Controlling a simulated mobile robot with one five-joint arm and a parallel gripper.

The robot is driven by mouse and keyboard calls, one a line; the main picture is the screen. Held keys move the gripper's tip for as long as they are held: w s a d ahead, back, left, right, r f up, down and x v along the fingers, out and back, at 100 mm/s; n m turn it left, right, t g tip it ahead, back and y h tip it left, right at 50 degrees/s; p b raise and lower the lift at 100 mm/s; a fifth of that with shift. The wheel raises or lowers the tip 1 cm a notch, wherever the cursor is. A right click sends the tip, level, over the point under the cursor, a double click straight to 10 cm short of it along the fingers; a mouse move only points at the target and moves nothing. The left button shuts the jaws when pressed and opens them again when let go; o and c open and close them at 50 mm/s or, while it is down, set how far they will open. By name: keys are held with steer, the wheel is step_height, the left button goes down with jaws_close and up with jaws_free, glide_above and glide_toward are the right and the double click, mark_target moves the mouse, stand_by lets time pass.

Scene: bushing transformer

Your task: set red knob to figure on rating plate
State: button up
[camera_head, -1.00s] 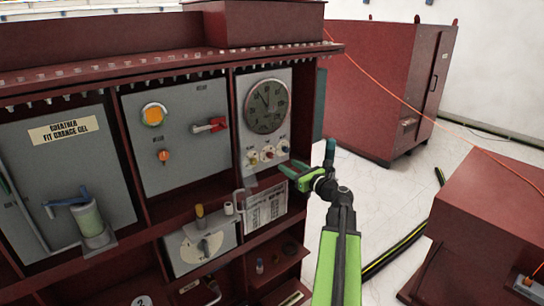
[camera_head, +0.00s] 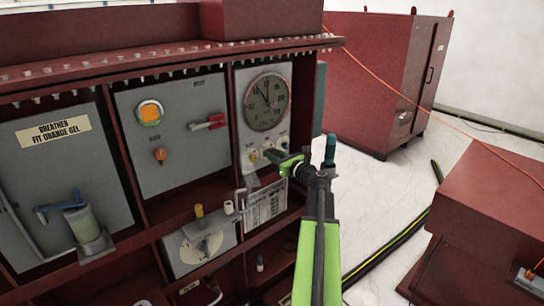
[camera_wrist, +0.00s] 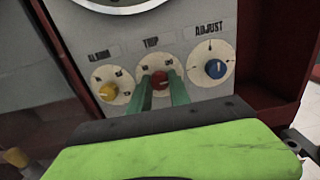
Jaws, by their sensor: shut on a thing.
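The red knob (camera_wrist: 160,79) sits under the word TRIP, the middle of three knobs below the gauge (camera_head: 267,101). In the wrist view, the green fingers of my gripper (camera_wrist: 163,82) are on its left and right sides, shut on it. Its pointer is too small to read surely. In the head view my gripper (camera_head: 271,157) reaches the knob row from the right and covers the red knob.
The yellow knob (camera_wrist: 108,91), under ALARM, is close on the left. The blue knob (camera_wrist: 215,69), under ADJUST, is close on the right. A pale lever (camera_head: 240,200) stands left of the rating plate. Clear floor (camera_head: 372,192) lies to the right.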

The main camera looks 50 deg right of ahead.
jaws_close()
steer(key=shift+s+a, duration=0.1)
